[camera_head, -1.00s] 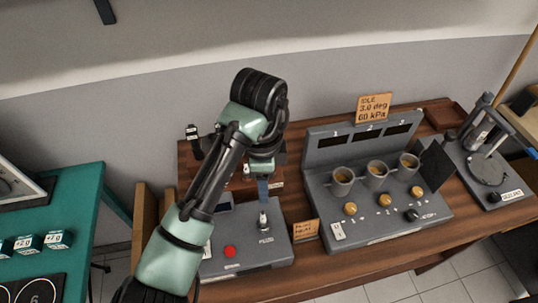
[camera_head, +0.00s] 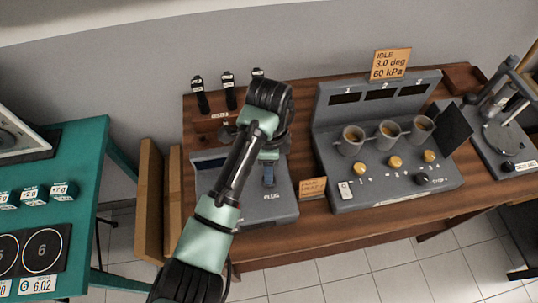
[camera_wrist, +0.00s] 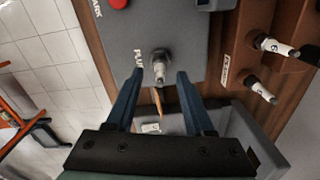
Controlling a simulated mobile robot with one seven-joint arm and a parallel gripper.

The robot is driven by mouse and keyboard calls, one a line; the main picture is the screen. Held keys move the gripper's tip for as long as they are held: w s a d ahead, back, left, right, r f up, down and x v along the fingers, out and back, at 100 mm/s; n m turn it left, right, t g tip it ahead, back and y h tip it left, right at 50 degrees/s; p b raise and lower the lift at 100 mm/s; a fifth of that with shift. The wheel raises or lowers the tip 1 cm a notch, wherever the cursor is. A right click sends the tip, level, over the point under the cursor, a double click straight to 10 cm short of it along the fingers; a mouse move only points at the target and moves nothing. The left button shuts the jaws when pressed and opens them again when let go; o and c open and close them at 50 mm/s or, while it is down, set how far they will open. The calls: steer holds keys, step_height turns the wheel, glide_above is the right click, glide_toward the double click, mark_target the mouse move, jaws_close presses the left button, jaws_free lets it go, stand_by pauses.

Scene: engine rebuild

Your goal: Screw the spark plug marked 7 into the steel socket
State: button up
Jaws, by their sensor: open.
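A pale spark plug (camera_wrist: 160,72) stands in a steel socket (camera_wrist: 158,54) on the grey tester (camera_wrist: 190,45), beside the letters PLUG. Its mark cannot be read. My gripper (camera_wrist: 158,82) is open, with one blue finger on each side of this plug, apart from it in the picture. In the head view my gripper (camera_head: 268,180) is over the tester (camera_head: 284,208) and hides the plug. Another plug, seemingly marked 6 (camera_wrist: 272,46), sits in a brown rack (camera_wrist: 250,72). A second racked plug (camera_wrist: 262,92) has no readable mark.
A grey bench unit (camera_head: 390,188) with three cups and several knobs stands to the right, with a small tan sign (camera_head: 313,188) between. A teal table (camera_head: 75,150) is at left.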

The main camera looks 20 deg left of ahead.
steer(key=shift+f, duration=0.2)
jaws_close()
